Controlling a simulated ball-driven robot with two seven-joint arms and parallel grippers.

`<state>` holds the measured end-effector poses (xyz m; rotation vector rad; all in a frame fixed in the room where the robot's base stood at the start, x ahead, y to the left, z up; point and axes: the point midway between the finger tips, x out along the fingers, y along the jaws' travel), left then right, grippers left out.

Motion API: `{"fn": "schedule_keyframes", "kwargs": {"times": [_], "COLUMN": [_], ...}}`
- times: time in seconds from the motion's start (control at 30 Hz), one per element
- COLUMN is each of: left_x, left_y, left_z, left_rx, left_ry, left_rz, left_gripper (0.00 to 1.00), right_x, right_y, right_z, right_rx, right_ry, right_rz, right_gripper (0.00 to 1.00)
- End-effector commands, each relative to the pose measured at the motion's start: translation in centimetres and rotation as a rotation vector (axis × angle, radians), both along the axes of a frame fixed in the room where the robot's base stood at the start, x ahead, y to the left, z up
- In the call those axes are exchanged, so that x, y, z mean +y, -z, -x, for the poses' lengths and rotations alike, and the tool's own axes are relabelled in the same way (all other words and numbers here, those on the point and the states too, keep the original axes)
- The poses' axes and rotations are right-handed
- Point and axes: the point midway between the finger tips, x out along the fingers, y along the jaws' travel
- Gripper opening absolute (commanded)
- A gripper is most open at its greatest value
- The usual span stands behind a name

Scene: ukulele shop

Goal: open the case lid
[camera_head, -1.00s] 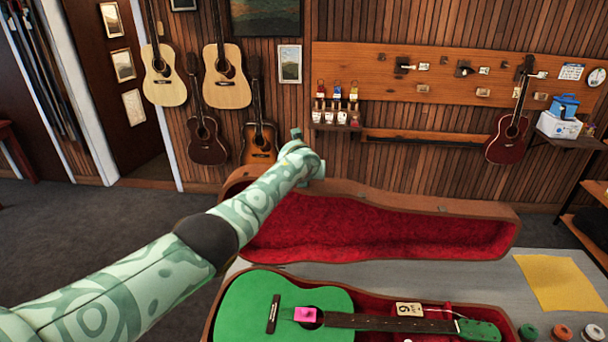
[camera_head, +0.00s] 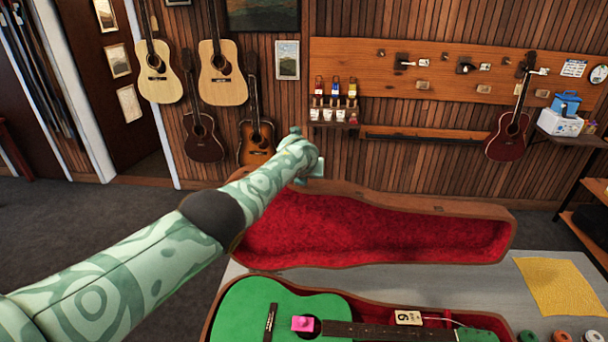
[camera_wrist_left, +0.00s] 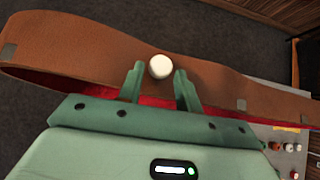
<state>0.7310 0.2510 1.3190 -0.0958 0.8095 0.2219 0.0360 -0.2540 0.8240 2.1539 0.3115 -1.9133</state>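The brown guitar case stands on the grey table. Its lid (camera_head: 380,232) is raised, with the red lining facing me. The case's lower part (camera_head: 212,318) holds a green guitar (camera_head: 262,312) with a pink block on it. My left gripper (camera_head: 309,170) is at the lid's upper edge, left of its middle; its fingers are hard to make out there. In the left wrist view its fingers (camera_wrist_left: 159,70) are apart, one on each side of a white round knob (camera_wrist_left: 161,67) by the lid's brown outer side (camera_wrist_left: 85,50). My right gripper is out of view.
A yellow cloth (camera_head: 557,285) and several small round pots (camera_head: 562,336) are on the table at right. Guitars (camera_head: 217,75) and a wooden tool board (camera_head: 450,75) hang on the wall behind. Dark floor (camera_head: 90,230) is clear at left.

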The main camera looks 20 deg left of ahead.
Motion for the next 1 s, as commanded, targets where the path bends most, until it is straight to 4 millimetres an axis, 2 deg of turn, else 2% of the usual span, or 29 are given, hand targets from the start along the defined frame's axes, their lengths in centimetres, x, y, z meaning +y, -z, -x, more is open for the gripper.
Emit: {"fn": "schedule_keyframes", "kwargs": {"times": [0.27,0.47,0.53,0.7,1.0], "left_x": [-0.1,-0.3,-0.4,-0.9,-1.9], "left_y": [-0.2,-1.7,-2.4,-4.1,-8.3], "left_z": [0.2,1.2,1.9,3.7,7.8], "left_rx": [0.002,0.001,0.000,0.000,-0.002], "left_ry": [0.001,0.001,0.002,0.001,0.001], "left_rz": [0.000,0.002,0.001,0.000,0.002], "left_gripper": [0.35,0.35,0.35,0.35,0.35], "right_x": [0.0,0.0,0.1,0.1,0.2], "right_y": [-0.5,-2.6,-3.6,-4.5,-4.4], "right_z": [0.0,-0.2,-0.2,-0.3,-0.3], "right_rx": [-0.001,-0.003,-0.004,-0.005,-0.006], "right_ry": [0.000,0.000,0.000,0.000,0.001], "right_rz": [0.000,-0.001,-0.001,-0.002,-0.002], "right_gripper": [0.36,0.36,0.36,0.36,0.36]}}
